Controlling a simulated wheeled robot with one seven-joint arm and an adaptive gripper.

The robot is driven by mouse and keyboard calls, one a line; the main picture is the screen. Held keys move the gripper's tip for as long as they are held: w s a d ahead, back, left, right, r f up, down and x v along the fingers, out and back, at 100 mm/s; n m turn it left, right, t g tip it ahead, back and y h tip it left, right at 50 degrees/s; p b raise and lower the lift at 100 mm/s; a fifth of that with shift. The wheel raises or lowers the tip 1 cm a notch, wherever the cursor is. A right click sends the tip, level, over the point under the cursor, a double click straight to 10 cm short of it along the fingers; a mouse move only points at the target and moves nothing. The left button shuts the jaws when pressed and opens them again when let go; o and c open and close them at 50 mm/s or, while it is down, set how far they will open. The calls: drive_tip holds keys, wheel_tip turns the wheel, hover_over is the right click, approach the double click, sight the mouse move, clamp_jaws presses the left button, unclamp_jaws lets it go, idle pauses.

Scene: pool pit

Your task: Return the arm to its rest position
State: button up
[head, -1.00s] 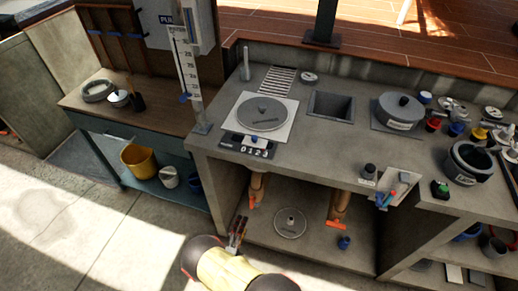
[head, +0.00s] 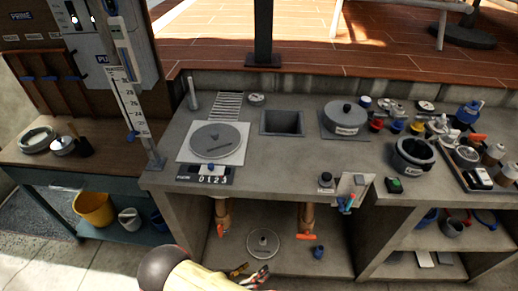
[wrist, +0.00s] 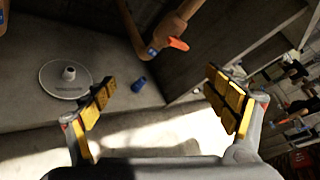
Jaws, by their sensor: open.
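My gripper (wrist: 165,112) is open in the wrist view, its two yellow-padded fingers spread wide with nothing between them. It points into the open bay under the concrete counter. In the head view my gripper (head: 250,276) shows at the bottom edge, low in front of that bay, and my arm comes in from the bottom. A round grey disc with a knob (wrist: 66,78) lies on the bay floor beyond the left finger, apart from it; it also shows in the head view (head: 263,243).
Pipes with orange handles (head: 306,218) hang in the bay, and a small blue item (head: 318,252) sits on its floor. The concrete counter (head: 270,165) above holds a round lid, pots and several small items. A yellow bucket (head: 93,208) stands on the left bench's lower shelf.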

drive_tip(key=s+d+r+m+g+y+p, duration=0.1)
drive_tip(key=s+d+r+m+g+y, duration=0.25)
drive_tip(key=r+m, duration=0.7)
drive_tip(key=s+d+r+m+g+y+p, duration=0.15)
drive_tip(key=r+m+g, duration=0.4)
drive_tip(key=r, duration=0.75)
drive_tip(key=s+d+r+m+g+y+p, duration=0.1)
drive_tip(key=s+d+r+m+g+y, duration=0.2)
drive_tip(key=r+m, duration=0.85)
drive_tip(key=s+d+r+m+t+y+p, duration=0.1)
drive_tip(key=d+r+m+t, duration=0.2)
drive_tip(key=d+r, duration=0.3)
drive_tip(key=s+d+r+m+t+y+p, duration=0.1)
drive_tip(key=d+r+m+t, duration=0.3)
drive_tip(key=r, duration=1.3)
drive_tip(key=s+d+p, duration=0.1)
drive_tip(key=d, duration=0.1)
drive_tip(key=shift+d+r+t+y, duration=0.15)
drive_tip(key=shift+d+t+y, duration=0.15)
drive_tip(key=shift+d+y, duration=0.1)
drive_tip(key=shift+s+m, duration=0.15)
drive_tip(key=shift+m, duration=0.1)
